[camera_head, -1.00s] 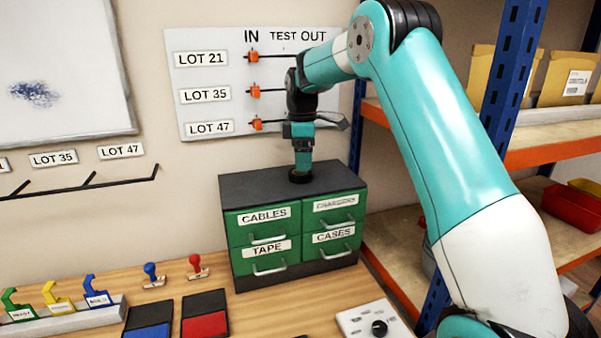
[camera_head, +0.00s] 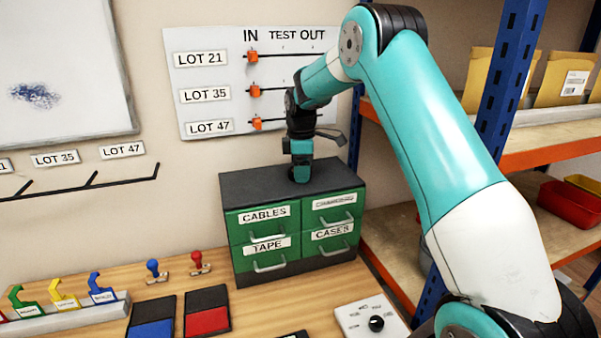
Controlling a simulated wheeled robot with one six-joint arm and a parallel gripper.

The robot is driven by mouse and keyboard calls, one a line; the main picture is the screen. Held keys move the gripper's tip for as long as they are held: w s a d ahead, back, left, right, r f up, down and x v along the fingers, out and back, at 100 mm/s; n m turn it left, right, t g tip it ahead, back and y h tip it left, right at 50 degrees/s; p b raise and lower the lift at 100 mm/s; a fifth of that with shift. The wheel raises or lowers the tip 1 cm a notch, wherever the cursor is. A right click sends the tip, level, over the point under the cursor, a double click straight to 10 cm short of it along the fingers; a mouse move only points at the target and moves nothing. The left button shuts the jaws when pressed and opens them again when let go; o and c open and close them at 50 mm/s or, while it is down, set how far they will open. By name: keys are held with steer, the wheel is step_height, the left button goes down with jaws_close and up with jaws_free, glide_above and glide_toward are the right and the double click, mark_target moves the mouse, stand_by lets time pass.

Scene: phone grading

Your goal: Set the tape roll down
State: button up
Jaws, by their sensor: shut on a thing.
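My gripper (camera_head: 300,173) points straight down at the top of the green drawer cabinet (camera_head: 236,189), near the middle of its dark top. It is shut on the tape roll, a small dark shape at its lower end that hardly shows against the dark top. The roll is at or just above the cabinet top; I cannot tell whether they touch. The fingers are too small to make out.
The cabinet has drawers labelled CABLES, TAPE, CASES and one unreadable. A wall board (camera_head: 212,60) with orange sliders (camera_head: 254,91) is close behind my arm. Shelves (camera_head: 545,154) stand right. Ink pads (camera_head: 207,318), stamps (camera_head: 197,262) and a dial box (camera_head: 352,316) lie on the bench.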

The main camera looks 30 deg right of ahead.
step_height(320, 180, up, 20)
steer(key=b, duration=0.3)
stand_by(0.3)
